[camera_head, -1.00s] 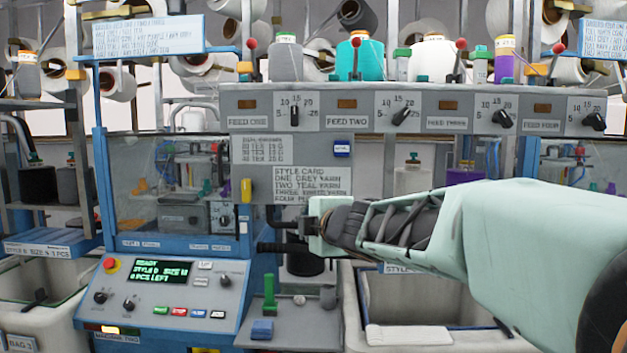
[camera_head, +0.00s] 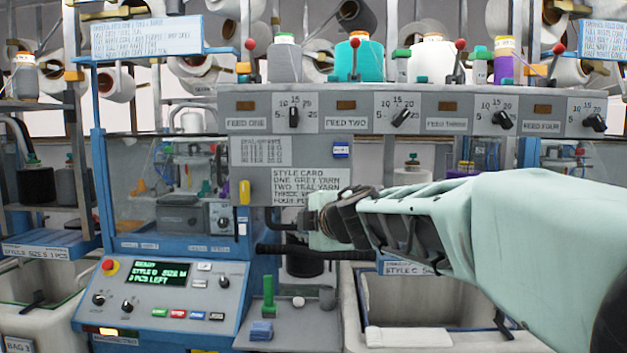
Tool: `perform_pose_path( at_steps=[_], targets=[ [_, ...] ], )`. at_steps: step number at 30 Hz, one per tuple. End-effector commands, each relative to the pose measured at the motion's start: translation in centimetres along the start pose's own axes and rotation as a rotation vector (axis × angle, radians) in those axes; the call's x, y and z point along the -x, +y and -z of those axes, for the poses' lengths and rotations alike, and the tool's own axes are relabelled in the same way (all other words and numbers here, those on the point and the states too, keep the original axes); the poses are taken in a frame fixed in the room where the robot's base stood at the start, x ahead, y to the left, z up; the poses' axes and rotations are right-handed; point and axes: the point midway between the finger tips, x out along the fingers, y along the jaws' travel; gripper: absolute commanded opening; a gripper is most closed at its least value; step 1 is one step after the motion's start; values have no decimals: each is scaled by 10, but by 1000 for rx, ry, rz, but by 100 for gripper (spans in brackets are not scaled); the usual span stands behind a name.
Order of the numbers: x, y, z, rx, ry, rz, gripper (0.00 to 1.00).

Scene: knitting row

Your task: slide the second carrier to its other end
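My gripper (camera_head: 346,216) is at the picture's middle, in front of the lower edge of the style card (camera_head: 308,182). My mint arm comes in from the right. The gripper's dark parts are seen at a slant and its fingertips cannot be made out, so I cannot tell open from shut. A dark horizontal bar (camera_head: 312,252) runs just below it. Behind the machine's clear window (camera_head: 150,185) small yellow, green and purple parts show, too small to tell apart. I cannot tell which part is the second carrier; it may be among these or hidden behind my arm.
A grey feed panel (camera_head: 400,108) with several knobs spans above, with yarn cones on top. A control panel (camera_head: 160,290) with a green display stands lower left. A small shelf (camera_head: 300,325) holds a green stand (camera_head: 268,297). A pale bin (camera_head: 425,305) is below my arm.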

Motion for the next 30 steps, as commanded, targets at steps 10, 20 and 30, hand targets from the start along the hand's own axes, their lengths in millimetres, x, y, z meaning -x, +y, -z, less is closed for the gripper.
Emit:
perform_pose_path(
  at_steps=[10, 20, 30],
  targets=[
    [25, 99, 8, 17, 2, -149, 18],
    [4, 10, 4, -2, 0, 1, 18],
    [24, 7, 1, -2, -3, 3, 18]
  ],
)
